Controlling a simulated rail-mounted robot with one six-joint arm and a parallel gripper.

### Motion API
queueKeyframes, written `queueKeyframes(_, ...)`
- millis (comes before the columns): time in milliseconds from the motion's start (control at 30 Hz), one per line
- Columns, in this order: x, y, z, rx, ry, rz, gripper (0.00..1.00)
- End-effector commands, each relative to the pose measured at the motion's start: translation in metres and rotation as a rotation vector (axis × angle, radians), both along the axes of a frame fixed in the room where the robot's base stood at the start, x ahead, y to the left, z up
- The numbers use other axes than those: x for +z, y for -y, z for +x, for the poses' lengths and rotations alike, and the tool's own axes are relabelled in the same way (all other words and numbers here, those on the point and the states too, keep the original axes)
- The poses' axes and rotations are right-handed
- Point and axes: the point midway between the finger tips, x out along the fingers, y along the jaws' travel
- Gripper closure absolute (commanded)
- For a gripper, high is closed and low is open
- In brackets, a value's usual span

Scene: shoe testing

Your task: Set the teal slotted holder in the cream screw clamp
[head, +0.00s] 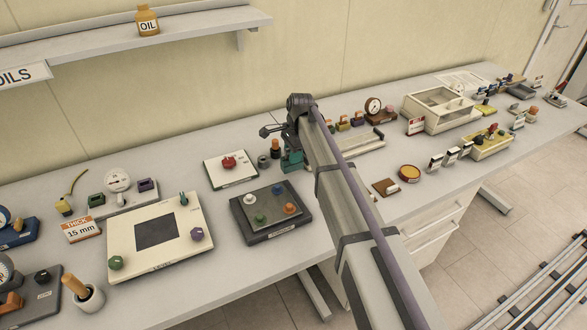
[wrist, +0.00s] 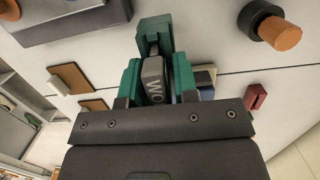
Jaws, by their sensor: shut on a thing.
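The teal slotted holder (wrist: 153,35) fills the upper middle of the wrist view, with upright teal walls on both sides. A grey piece lettered "WO" (wrist: 153,80) shows between those walls; I cannot tell whether it is part of the holder. My gripper (wrist: 155,100) is shut on the holder. In the head view, the teal holder (head: 292,161) shows beside my dark gripper (head: 290,142), close to the table; the arm hides part of it. I cannot single out the cream screw clamp for sure; a long cream fixture (head: 358,143) lies right of my arm, partly hidden by it.
A white plate with a red knob (head: 230,166) and a dark plate with coloured knobs (head: 271,212) lie left of my gripper. An orange-topped black peg (head: 275,147) stands close by. A cream open box (head: 438,106) and a gauge (head: 373,106) stand farther right.

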Motion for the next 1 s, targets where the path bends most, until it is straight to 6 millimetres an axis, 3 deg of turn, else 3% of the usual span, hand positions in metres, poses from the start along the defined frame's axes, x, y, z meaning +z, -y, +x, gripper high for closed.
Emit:
queueKeyframes(100,-0.029,0.0,0.0,0.0,0.0,0.0,1.0)
queueKeyframes(167,-0.038,0.0,0.0,0.0,0.0,0.0,1.0)
queueKeyframes(567,-0.038,0.0,0.0,0.001,0.0,0.0,1.0)
queueKeyframes(600,-0.037,0.0,0.0,0.001,0.0,0.0,0.69)
queueKeyframes(833,-0.036,0.0,0.0,0.001,0.0,0.0,0.47)
queueKeyframes(1000,-0.036,0.0,0.0,0.001,0.0,0.0,0.47)
